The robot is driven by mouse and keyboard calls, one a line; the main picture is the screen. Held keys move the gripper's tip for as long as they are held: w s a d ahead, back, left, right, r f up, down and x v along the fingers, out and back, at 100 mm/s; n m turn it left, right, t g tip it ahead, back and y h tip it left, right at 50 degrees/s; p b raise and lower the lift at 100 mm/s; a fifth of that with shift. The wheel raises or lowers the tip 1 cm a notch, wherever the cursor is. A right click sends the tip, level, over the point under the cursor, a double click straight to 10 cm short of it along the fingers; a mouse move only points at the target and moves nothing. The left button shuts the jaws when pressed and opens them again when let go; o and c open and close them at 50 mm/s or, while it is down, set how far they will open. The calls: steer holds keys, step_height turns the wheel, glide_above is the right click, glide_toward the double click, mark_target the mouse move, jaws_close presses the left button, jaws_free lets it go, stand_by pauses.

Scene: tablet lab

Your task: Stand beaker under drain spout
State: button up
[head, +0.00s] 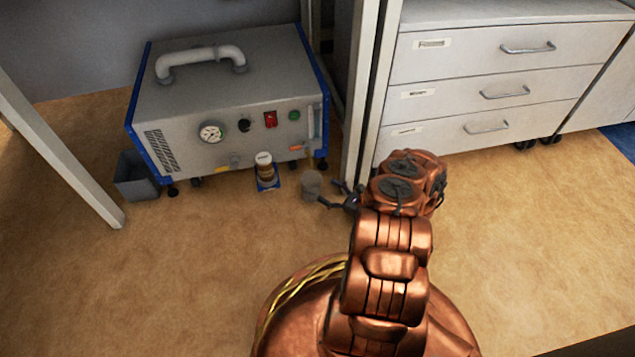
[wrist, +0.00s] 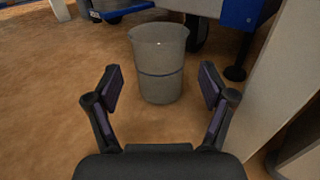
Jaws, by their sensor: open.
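A clear grey beaker (head: 312,186) stands upright on the floor in front of the machine's right corner, in the head view. In the wrist view the beaker (wrist: 159,62) stands just ahead, centred between my fingertips. My gripper (wrist: 160,82) is open and empty, with a finger toward each side of the beaker. In the head view my gripper (head: 334,195) is just right of the beaker.
A dark bin (head: 137,178) is by the machine's left side. A pale table leg (head: 368,100) rises close right of the beaker. Open floor lies in front.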

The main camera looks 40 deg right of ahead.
steer(key=shift+p+v, duration=0.6)
steer(key=shift+v, duration=1.75)
steer(key=shift+s, duration=0.1)
